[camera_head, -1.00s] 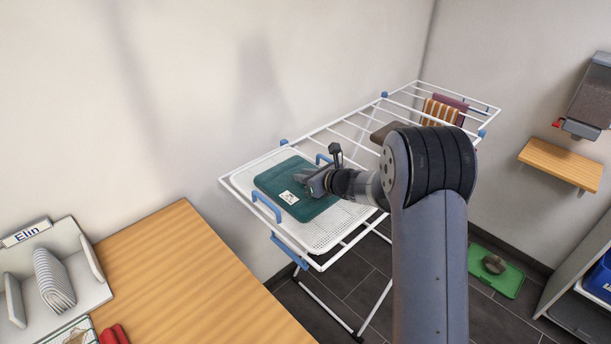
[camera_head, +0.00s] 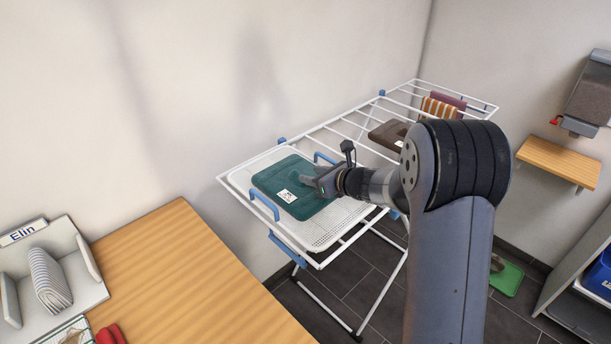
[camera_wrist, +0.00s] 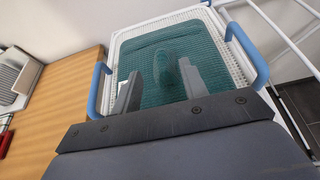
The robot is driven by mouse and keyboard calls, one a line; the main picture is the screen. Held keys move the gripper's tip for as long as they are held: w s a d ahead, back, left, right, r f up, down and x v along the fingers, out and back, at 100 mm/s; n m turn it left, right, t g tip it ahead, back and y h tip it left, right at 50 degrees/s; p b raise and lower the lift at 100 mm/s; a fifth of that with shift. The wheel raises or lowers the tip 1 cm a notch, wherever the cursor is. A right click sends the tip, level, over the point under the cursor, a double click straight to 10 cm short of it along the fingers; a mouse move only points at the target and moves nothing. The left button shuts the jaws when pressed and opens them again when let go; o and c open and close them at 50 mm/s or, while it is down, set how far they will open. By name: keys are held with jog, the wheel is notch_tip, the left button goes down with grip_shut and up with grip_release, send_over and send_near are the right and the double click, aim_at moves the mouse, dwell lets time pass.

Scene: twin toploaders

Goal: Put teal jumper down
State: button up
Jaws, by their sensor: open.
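The teal jumper (camera_head: 283,183) lies folded flat on the white mesh tray (camera_head: 328,228) with blue handles, on top of the drying rack. A white label shows on its near side. My gripper (camera_head: 306,181) is at the jumper's right part, its fingers apart. In the wrist view the two open fingers (camera_wrist: 157,84) straddle a small raised fold of the teal jumper (camera_wrist: 205,48). I cannot tell whether the fingers touch the cloth. The jumper's right edge is partly hidden by my gripper.
The white drying rack (camera_head: 357,133) holds a dark brown item (camera_head: 388,134) and striped cloth (camera_head: 440,108) farther right. A wooden table (camera_head: 190,285) stands at the left with a bin labelled Elin (camera_head: 75,262). A wall is close behind the rack.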

aim_at(300, 173)
jog(key=v, duration=0.7)
jog(key=shift+b, duration=0.4)
jog(key=p+x, duration=0.1)
jog(key=x, duration=1.1)
jog(key=shift+f+p, duration=0.2)
jog(key=shift+p, duration=0.2)
jog(key=shift+d+r, duration=0.1)
jog(key=shift+r, duration=0.8)
jog(key=shift+s+r, duration=0.1)
jog(key=shift+r, duration=0.4)
